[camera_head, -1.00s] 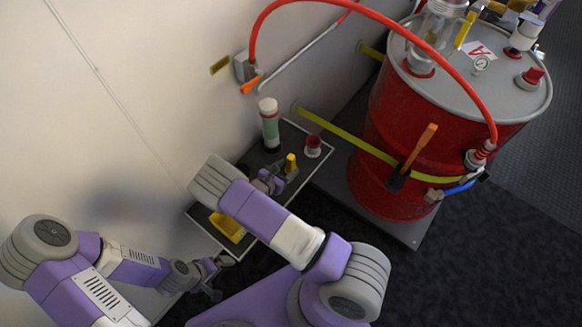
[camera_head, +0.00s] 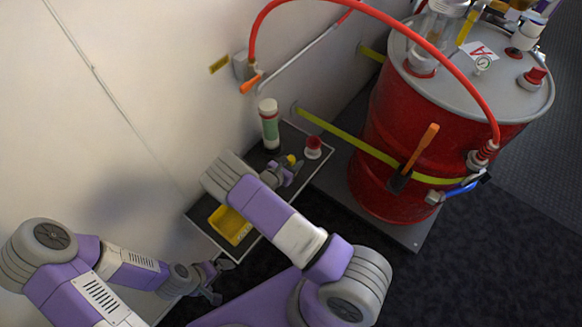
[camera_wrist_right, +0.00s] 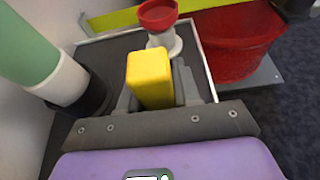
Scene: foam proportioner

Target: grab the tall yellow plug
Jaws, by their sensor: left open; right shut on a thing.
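The tall yellow plug (camera_wrist_right: 150,78) stands out large in the right wrist view, between the two grey fingers of my right gripper (camera_wrist_right: 156,90). The fingers are shut on it, one at each side. In the head view only a small part of the plug (camera_head: 291,159) shows above my right gripper (camera_head: 288,173), over the small dark table (camera_head: 315,170). The plug's lower end is hidden. My left gripper (camera_head: 218,282) is open and empty, low beside the table's front corner.
A red-topped white plug (camera_head: 313,147) and a green-and-white bottle (camera_head: 269,124) stand on the table near the plug. A yellow tray (camera_head: 231,225) lies at its front end. A red drum (camera_head: 385,150) with a hose stands to the right.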

